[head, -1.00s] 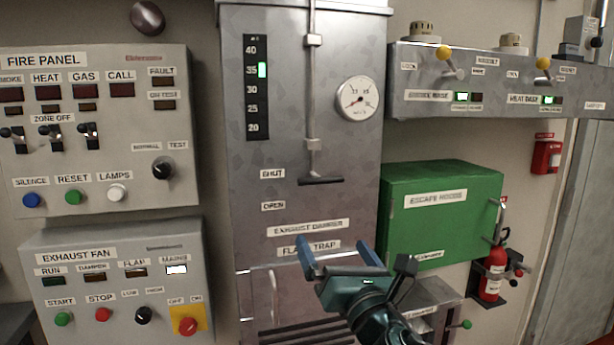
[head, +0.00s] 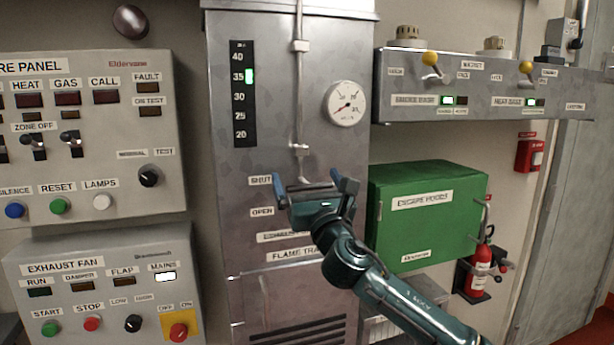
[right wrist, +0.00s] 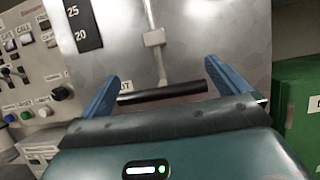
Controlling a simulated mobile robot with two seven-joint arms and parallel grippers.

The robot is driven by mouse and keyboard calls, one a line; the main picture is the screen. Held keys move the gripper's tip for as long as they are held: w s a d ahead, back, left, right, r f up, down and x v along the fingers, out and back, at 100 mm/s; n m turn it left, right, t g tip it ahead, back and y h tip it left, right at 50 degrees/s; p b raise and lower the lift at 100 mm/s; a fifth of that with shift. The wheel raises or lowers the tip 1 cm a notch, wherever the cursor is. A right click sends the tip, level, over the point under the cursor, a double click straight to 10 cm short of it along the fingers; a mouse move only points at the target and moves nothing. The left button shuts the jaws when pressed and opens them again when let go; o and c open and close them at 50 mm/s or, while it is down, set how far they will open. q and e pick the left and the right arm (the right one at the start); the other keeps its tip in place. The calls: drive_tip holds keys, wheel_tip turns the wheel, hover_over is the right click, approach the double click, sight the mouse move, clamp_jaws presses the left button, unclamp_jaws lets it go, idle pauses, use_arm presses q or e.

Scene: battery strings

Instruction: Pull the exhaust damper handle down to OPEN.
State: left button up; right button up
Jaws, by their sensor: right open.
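The exhaust damper handle is a dark crossbar on a vertical metal rod (head: 299,110) on the grey duct cabinet (head: 350,150). In the right wrist view the black bar (right wrist: 163,93) lies across the space between my fingers. The bar is near the SHUT label (head: 261,181), above the OPEN label (head: 262,212). My right gripper (head: 312,185) is open in front of the bar, its blue fingers at either side; it also shows in the right wrist view (right wrist: 163,78). In the head view the gripper mostly hides the bar. I cannot tell whether the fingers touch it. My left gripper is not in view.
A green escape hoods box (head: 425,235) juts out right of the handle. A fire extinguisher (head: 480,265) hangs farther right. The fire panel (head: 110,180) and exhaust fan panel (head: 110,295) are at left. A lever panel (head: 480,75) is at upper right.

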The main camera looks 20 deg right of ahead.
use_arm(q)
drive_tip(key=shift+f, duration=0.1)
use_arm(e)
drive_tip(key=shift+w+r, duration=0.15)
drive_tip(key=shift+w, duration=0.25)
drive_tip(key=c, duration=1.3)
wheel_tip(320, 180, down, 8)
drive_tip(key=b, duration=0.4)
drive_tip(key=shift+r, duration=0.15)
drive_tip(key=shift+a+b, duration=0.1)
drive_tip(key=shift+b, duration=0.2)
drive_tip(key=o, duration=1)
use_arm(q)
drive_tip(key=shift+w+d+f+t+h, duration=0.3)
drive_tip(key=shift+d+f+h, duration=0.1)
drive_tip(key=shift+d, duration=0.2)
use_arm(e)
drive_tip(key=o, duration=0.3)
drive_tip(key=shift+r, duration=0.1)
